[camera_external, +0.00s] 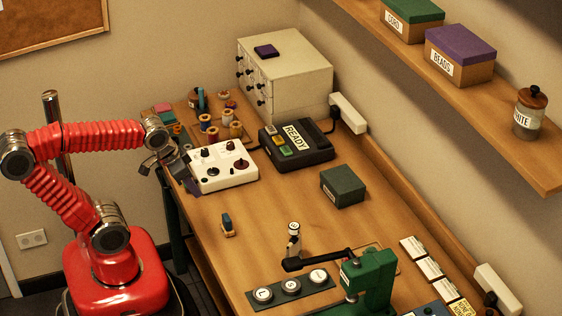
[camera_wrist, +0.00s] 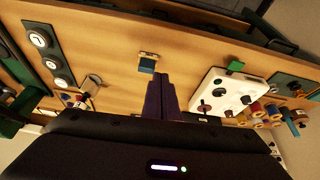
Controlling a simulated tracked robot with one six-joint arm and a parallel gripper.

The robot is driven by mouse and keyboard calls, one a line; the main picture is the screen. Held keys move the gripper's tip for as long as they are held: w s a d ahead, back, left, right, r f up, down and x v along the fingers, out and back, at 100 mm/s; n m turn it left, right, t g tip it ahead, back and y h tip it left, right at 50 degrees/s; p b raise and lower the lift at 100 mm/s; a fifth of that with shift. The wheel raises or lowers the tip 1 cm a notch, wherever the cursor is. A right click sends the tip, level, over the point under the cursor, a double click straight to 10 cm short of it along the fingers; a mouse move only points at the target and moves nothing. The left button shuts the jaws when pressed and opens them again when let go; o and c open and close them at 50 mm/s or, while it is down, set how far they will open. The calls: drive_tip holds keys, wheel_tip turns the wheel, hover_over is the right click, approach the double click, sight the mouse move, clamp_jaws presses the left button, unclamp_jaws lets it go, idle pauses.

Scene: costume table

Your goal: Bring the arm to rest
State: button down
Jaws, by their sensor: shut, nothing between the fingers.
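My red arm stands at the left in the external view, with its links bent and the wrist reaching toward the table's left edge. My gripper (camera_external: 168,160) is beside the white control box (camera_external: 222,168), near its left side; I cannot tell whether it touches the box. In the wrist view my gripper (camera_wrist: 162,85) shows as two dark fingers close together, shut and empty. Beyond the fingertips, a small blue block with a tan part (camera_wrist: 147,62) lies on the wooden table (camera_wrist: 110,40). The same block (camera_external: 227,225) stands apart from my gripper in the external view.
A black device marked READY (camera_external: 296,145), a drawer cabinet (camera_external: 290,75) and thread spools (camera_external: 210,130) stand at the back. A dark green box (camera_external: 342,186) sits mid-table. A green press (camera_external: 370,275) and a strip of round buttons (camera_external: 290,289) are in front. The table's left-centre is mostly clear.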

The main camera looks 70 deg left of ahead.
drive_tip(key=shift+s+d+r+m+t, duration=0.15)
drive_tip(key=shift+s+d+r+t, duration=0.1)
drive_tip(key=shift+d+r, duration=0.25)
drive_tip(key=shift+s+d+r+m+t, duration=0.15)
drive_tip(key=shift+d+r+t, duration=0.15)
drive_tip(key=shift+r, duration=0.3)
drive_tip(key=c, duration=2.4)
unclamp_jaws()
drive_tip(key=shift+c, duration=0.2)
